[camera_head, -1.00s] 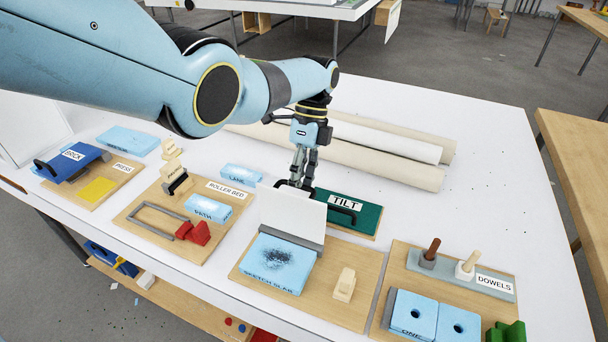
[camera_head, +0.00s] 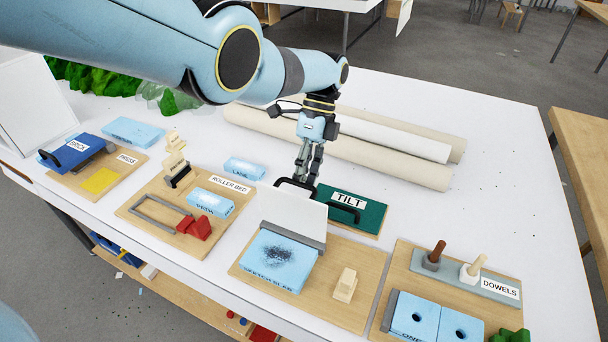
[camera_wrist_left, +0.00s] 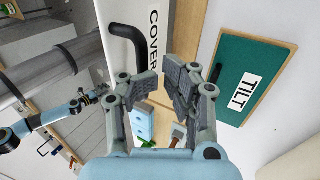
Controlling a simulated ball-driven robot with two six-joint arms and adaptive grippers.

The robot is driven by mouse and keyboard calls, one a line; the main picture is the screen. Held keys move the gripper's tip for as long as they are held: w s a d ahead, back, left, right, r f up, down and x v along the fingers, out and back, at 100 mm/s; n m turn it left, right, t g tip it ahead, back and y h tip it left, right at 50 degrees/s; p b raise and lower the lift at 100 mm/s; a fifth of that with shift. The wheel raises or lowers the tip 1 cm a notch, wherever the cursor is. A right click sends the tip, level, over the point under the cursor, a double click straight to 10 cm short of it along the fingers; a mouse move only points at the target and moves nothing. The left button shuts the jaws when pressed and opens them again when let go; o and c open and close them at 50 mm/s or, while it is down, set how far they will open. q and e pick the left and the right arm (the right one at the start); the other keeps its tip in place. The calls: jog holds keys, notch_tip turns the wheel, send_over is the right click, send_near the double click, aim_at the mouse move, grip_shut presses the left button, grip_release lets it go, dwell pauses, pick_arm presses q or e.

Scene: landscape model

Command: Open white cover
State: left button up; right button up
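The white cover (camera_head: 292,211) stands raised and steep at the back edge of the light blue sketch slab (camera_head: 278,262). A grey strip (camera_head: 291,238) runs along its lower edge. Its black handle (camera_head: 293,184) shows at the top. In the left wrist view the cover (camera_wrist_left: 160,18) bears the word COVER, with the handle (camera_wrist_left: 128,38) beside it. My left gripper (camera_head: 305,178) points down just behind the cover's top edge. Its fingers (camera_wrist_left: 163,84) are apart with nothing seen between them, close to the handle's end. A blue arm, likely my right, shows small in the wrist view (camera_wrist_left: 88,100).
A green TILT board (camera_head: 368,216) with a black handle lies close behind and right. A cream peg block (camera_head: 346,284) stands right of the slab. The dowels board (camera_head: 440,250) is further right, the roller bed board (camera_head: 150,212) left. Long rolls (camera_head: 370,160) lie behind.

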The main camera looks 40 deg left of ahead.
pick_arm(q)
jog(key=o, duration=0.3)
jog(key=shift+o, duration=0.2)
jog(key=d+v, duration=0.1)
jog(key=v, duration=0.6)
jog(key=shift+w+a+r, duration=0.15)
jog(key=shift+a+r, duration=0.1)
jog(key=shift+a, duration=0.3)
